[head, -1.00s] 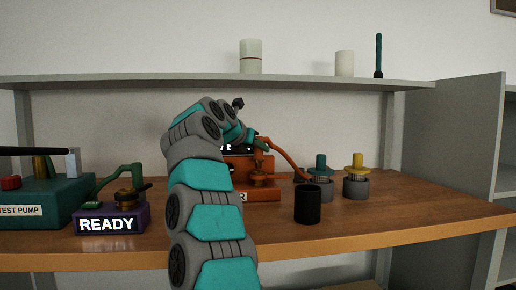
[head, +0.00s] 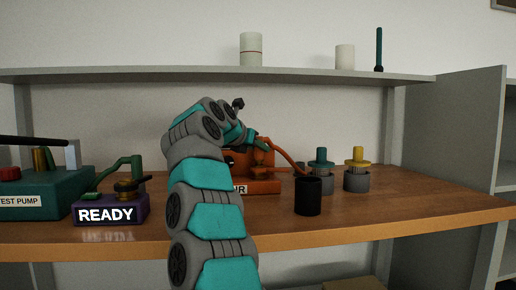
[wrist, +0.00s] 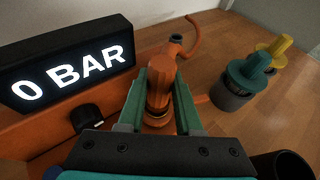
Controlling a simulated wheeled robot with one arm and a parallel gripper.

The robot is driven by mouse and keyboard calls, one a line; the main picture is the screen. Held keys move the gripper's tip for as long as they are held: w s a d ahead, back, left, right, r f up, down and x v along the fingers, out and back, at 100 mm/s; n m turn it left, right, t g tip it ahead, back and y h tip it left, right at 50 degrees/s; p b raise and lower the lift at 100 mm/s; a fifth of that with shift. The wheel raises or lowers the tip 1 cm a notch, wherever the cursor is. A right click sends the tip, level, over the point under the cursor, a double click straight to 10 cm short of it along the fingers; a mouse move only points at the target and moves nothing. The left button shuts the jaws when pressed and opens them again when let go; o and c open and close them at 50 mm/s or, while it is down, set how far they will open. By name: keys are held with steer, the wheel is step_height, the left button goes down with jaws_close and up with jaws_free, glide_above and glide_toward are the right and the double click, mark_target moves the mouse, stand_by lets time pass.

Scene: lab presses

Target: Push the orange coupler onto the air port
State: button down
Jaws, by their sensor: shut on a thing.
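Orange parts show below the coupler, between and beside the fingers. The air port is not clearly visible, so I cannot tell whether the coupler is seated on it. In the head view my gripper (head: 259,143) is at the orange air unit (head: 265,187), and my arm hides much of that unit. The unit's display (wrist: 72,72) reads "0 BAR" in the wrist view.
An orange hose (head: 287,153) curves down to the right of my gripper. A black cup (head: 308,196) stands right of the unit, with teal-topped (head: 321,165) and yellow-topped (head: 357,163) fittings behind. A purple READY box (head: 110,212) and green test pump (head: 35,203) stand left. A shelf (head: 300,74) runs behind.

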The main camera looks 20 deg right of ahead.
steer(key=shift+f+b, duration=0.4)
steer(key=shift+f, duration=0.15)
steer(key=c, duration=0.5)
jaws_free()
steer(key=shift+a+r, duration=0.1)
steer(key=shift+a, duration=0.05)
steer(key=v, duration=0.7)
steer(key=shift+s+a+b, duration=0.2)
steer(key=shift+b, duration=0.2)
